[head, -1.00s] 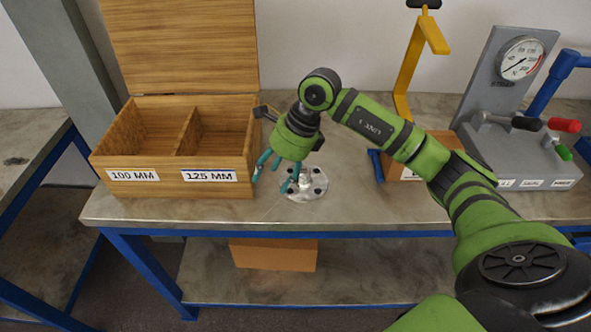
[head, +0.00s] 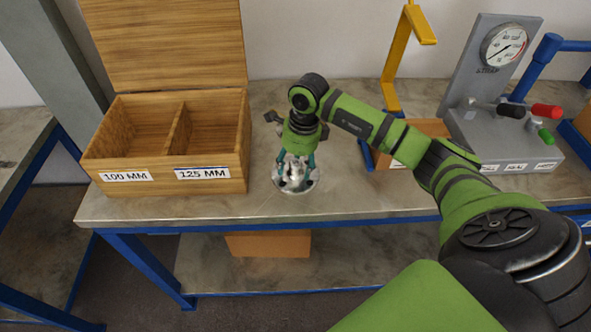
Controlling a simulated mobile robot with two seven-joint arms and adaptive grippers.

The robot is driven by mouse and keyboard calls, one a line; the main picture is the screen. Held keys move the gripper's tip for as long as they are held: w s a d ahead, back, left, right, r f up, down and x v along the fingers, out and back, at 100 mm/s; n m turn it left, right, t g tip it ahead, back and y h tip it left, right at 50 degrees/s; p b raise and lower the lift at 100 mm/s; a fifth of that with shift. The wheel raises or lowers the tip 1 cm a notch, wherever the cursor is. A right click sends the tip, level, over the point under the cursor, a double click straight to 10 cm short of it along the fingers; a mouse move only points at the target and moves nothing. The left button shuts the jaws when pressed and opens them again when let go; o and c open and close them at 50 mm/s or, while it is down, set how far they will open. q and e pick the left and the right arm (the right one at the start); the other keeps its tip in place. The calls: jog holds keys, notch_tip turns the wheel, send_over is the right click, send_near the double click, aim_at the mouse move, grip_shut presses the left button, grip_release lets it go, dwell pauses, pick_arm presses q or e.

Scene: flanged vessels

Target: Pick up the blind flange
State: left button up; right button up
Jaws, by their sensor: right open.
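The blind flange (head: 308,184) is a round silvery disc with dark bolt holes and a raised metal centre. It lies flat on the workbench near the front edge, right of the wooden box. My right gripper (head: 294,180) points down directly over it, its teal fingers apart on either side of the raised centre. Whether the fingers touch the metal cannot be told. The gripper hides the back part of the flange. My left gripper is not in view.
An open wooden box (head: 213,188) with two compartments, labelled 100 MM and 125 MM, stands left. A yellow stand (head: 389,60), a small wooden box (head: 428,128) and a grey gauge panel (head: 500,140) with levers are to the right. The bench front (head: 390,205) is clear.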

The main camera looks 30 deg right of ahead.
aim_at(296, 162)
jog(key=shift+c, duration=0.4)
grip_shut()
jog(key=shift+w+r, duration=0.1)
jog(key=shift+r, duration=0.05)
jog(key=shift+w+r+b, duration=0.1)
jog(key=shift+r+b, duration=0.35)
jog(key=shift+r, duration=0.35)
jog(key=shift+s+d+r+b, duration=0.15)
jog(key=shift+r+b, duration=0.1)
jog(key=shift+r, duration=0.4)
jog(key=shift+s+d+r+b, duration=0.15)
jog(key=shift+r+b, duration=0.1)
jog(key=shift+r, duration=0.35)
jog(key=s+d+r+b, duration=0.3)
jog(key=s+r, duration=0.3)
jog(key=s, duration=0.4)
jog(key=shift+d+r+b, duration=0.35)
jog(key=shift+d+b, duration=0.05)
jog(key=shift+d, duration=0.45)
